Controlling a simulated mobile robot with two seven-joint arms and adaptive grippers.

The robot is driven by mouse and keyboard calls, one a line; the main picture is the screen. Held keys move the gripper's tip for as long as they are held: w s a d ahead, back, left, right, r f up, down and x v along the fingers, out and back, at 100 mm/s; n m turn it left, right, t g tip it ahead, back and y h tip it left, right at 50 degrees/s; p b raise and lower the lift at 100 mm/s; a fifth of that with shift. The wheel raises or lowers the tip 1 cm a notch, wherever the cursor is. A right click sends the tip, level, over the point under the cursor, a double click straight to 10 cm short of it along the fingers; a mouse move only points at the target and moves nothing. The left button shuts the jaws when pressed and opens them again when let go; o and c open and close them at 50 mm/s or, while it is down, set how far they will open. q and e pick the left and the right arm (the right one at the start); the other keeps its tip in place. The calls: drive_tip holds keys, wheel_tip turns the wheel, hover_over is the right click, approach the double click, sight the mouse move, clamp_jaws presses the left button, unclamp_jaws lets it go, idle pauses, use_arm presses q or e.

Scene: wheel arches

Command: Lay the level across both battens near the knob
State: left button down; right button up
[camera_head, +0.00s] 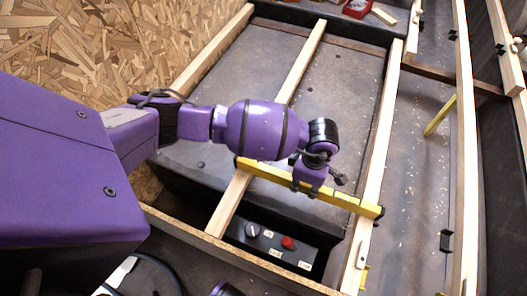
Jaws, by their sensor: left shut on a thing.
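The yellow level (345,200) has dark end caps and runs slantwise across the middle of the picture. My left gripper (314,187) is shut on it near its middle. The level's left end lies over the middle batten (299,72), and its right end lies over the right batten (378,165). I cannot tell whether it touches the battens or is slightly above them. The knob (253,229) is on a black control panel just below the level, beside the middle batten's near end.
A red button (288,242) sits beside the knob. A chipboard wall (90,45) stands at the left. A red box (357,8) is at the far end. Another yellow piece (440,115) lies to the right. Dark panels between the battens are mostly bare.

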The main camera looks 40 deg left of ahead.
use_arm(q)
drive_tip(key=shift+w+d+r, duration=0.1)
drive_tip(key=shift+w+r, duration=0.05)
drive_tip(key=shift+w, duration=0.05)
drive_tip(key=c, duration=1.5)
unclamp_jaws()
drive_tip(key=shift+s, duration=0.1)
drive_tip(key=shift+c, duration=0.2)
wheel_tip(320, 180, up, 12)
